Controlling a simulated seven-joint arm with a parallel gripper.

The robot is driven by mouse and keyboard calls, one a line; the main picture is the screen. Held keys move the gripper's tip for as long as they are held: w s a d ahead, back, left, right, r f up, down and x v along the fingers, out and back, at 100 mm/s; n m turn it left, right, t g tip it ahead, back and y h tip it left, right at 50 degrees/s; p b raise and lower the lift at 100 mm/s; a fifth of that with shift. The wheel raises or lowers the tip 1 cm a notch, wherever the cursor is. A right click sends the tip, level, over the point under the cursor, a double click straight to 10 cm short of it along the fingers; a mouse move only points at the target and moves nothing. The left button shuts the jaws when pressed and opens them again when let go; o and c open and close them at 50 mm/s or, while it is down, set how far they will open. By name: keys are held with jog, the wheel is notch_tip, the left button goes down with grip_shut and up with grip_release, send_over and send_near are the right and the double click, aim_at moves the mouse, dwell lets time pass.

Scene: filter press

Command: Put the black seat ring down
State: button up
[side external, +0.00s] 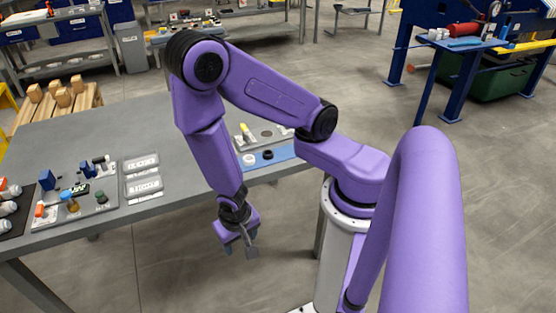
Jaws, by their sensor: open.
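A small black ring (267,155), which looks like the black seat ring, lies on a blue mat (285,152) near the table's front right edge. A white ring (249,160) sits just to its left on the same mat. My gripper (241,251) hangs below my purple arm, in front of the table edge and over the floor, well apart from the rings. It is open, and I see nothing between its fingers. The fingertips are small in this view.
A grey tray (262,134) with a yellow-topped item stands behind the blue mat. At the left, a grey fixture board (78,212) holds several small parts, beside pale plates (142,176). Wooden blocks stand at the far left. The middle of the table (110,135) is clear.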

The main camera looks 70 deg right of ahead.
jog(key=s+a+r+n+g+y, duration=0.1)
jog(key=s+a+r+n+y, duration=0.15)
jog(key=r+n, duration=0.3)
jog(key=s+a+r+n+g+y, duration=0.1)
jog(key=s+a+r+n+g, duration=0.15)
jog(key=r+n, duration=0.35)
jog(key=s+d+r+n+t+h, duration=0.1)
jog(key=s+d+r+n+t, duration=0.1)
jog(key=d+r+n, duration=0.5)
notch_tip(320, 180, up, 5)
jog(key=shift+s+d+f, duration=0.15)
jog(key=shift+s+d, duration=0.6)
jog(key=shift+d, duration=0.1)
jog(key=shift+o, duration=0.5)
jog(key=shift+d+r+n+t, duration=0.25)
jog(key=shift+d+n, duration=0.1)
jog(key=shift+d, duration=0.05)
jog(key=shift+w, duration=0.1)
